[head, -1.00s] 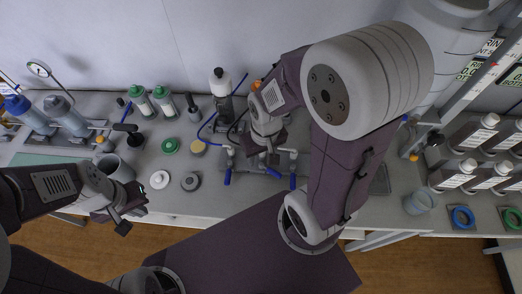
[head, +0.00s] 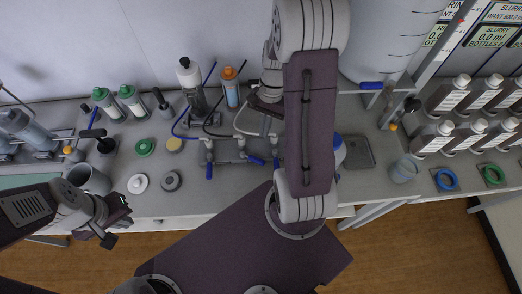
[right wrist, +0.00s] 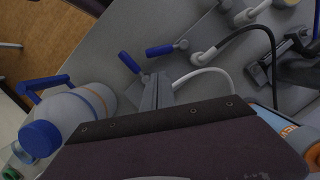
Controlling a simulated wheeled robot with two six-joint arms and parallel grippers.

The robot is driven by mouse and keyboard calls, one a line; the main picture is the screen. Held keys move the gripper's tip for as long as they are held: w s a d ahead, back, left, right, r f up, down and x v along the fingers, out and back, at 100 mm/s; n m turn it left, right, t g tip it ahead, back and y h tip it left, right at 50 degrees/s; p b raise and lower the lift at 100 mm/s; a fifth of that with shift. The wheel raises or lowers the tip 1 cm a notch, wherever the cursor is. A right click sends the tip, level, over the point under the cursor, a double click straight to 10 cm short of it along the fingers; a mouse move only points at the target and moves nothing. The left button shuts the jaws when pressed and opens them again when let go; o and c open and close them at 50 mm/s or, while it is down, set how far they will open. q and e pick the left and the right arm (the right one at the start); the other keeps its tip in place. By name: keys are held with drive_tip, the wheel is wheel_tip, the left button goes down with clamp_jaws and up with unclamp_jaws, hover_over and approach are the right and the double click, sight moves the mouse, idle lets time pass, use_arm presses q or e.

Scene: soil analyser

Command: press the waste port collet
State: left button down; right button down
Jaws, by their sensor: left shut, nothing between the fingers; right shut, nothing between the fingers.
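The waste port collet cannot be picked out with certainty. A grey manifold (head: 228,157) with blue-handled valves and hose fittings sits mid-bench in the head view. In the right wrist view its blue handles (right wrist: 160,49), a white hose (right wrist: 205,78) and a black hose (right wrist: 240,33) show. My right gripper (head: 264,106) is shut and empty, above the bench behind the manifold in the head view. Its grey fingers (right wrist: 156,88) appear close to the white hose in the right wrist view; contact cannot be told. My left gripper (head: 116,228) is shut and empty off the bench's front edge.
An orange-capped bottle (head: 230,88) and a black-capped bottle (head: 190,80) stand behind the manifold.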

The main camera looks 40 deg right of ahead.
sight(260, 157)
drive_tip(key=b+x, duration=0.1)
drive_tip(key=x, duration=0.9)
drive_tip(key=shift+w, duration=0.15)
drive_tip(key=shift+a, duration=0.1)
